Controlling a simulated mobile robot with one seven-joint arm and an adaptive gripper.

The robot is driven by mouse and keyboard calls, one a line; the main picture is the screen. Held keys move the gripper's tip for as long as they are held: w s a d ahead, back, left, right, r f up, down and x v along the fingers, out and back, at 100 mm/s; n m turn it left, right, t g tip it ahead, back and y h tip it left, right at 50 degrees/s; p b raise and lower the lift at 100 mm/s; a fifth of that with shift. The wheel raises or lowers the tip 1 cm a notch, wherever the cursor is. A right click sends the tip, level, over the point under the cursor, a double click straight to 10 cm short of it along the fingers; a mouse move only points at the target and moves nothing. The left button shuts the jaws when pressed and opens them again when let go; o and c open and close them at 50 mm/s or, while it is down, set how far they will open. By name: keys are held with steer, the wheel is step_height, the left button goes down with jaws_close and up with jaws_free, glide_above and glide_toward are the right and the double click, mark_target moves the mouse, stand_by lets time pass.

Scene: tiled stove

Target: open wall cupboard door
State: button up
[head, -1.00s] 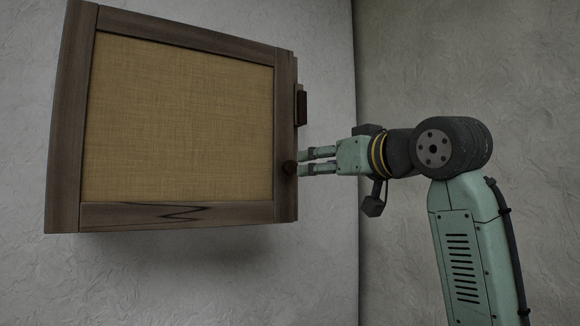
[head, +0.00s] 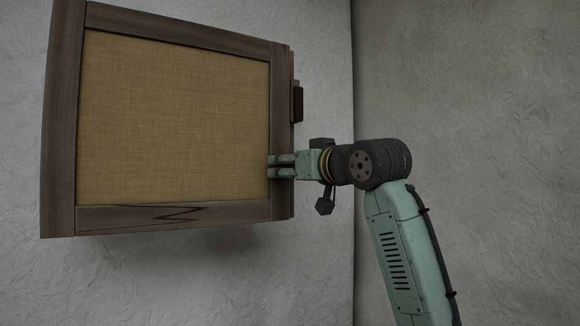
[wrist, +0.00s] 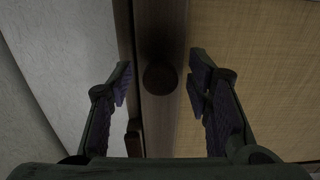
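The wall cupboard (head: 285,185) hangs on the pale wall, and its door (head: 170,115) has a dark wood frame around a tan woven panel. The door looks shut. In the wrist view a dark round knob (wrist: 160,77) sits on the door's wooden frame. My gripper (head: 270,167) is at the lower right part of the door front, with its fingers pointing left. In the wrist view my gripper (wrist: 161,75) is open, one finger on each side of the knob, with gaps to both. In the head view the knob is hidden at the gripper.
A small dark brown block (head: 297,104) sticks out from the cupboard's right side, above my gripper. The wall corner runs down to the right of the cupboard. The space below the cupboard is clear.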

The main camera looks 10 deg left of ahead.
jaws_close()
stand_by(0.3)
stand_by(0.4)
